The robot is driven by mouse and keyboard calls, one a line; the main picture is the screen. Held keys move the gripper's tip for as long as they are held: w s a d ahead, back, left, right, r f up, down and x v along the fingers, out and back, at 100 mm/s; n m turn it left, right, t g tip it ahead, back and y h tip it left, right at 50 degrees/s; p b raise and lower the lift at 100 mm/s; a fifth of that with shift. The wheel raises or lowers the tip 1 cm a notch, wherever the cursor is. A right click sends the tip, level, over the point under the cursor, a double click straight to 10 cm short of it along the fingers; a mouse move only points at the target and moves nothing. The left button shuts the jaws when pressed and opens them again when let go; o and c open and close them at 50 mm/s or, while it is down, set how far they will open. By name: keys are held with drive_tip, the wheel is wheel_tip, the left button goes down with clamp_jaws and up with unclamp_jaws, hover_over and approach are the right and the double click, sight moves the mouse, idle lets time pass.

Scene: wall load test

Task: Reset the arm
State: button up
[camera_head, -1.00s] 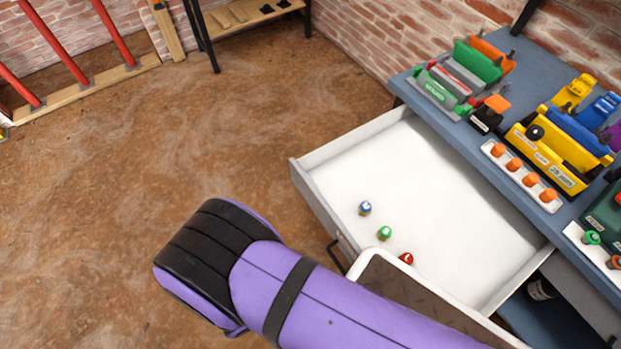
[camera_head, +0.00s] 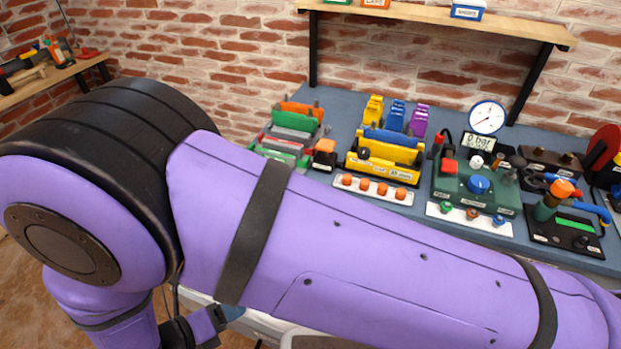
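My purple arm crosses the lower half of the view, with its black elbow at the left. Part of a lower arm link hangs down at the bottom left, beside a small dark and purple part of mine. The fingertips of my gripper do not show, so I cannot see whether it holds anything.
A blue-grey bench (camera_head: 340,120) stands along the brick wall behind my arm. It carries a yellow block (camera_head: 385,160), orange knobs (camera_head: 381,188), a green gauge box (camera_head: 475,185) and a round gauge (camera_head: 487,117). A wooden shelf (camera_head: 450,22) hangs above. My arm hides most of the drawer (camera_head: 255,325).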

drive_tip(key=w+d+r+m+g, duration=0.2)
drive_tip(key=w+d+r+m, duration=0.25)
drive_tip(key=r, duration=0.25)
drive_tip(key=w+d+r+m+g+y, duration=0.1)
drive_tip(key=w+d+r+m+g, duration=0.1)
drive_tip(key=w+d+r+m, duration=0.35)
drive_tip(key=w+d+r+m+g, duration=0.3)
drive_tip(key=w+r, duration=0.2)
drive_tip(key=r, duration=0.5)
drive_tip(key=w+d+r+m+g+y, duration=0.15)
drive_tip(key=d+r+m+y, duration=0.25)
drive_tip(key=d+r+m, duration=0.95)
drive_tip(key=s+d+r+m+t+y, duration=0.2)
drive_tip(key=s+d+r+m, duration=0.2)
drive_tip(key=d, duration=0.6)
drive_tip(key=s+d+r+m+t+y, duration=0.2)
drive_tip(key=s+d+r+m, duration=0.2)
drive_tip(key=s+d+m, duration=0.5)
drive_tip(key=shift+d+t, duration=0.35)
drive_tip(key=shift+d, duration=0.5)
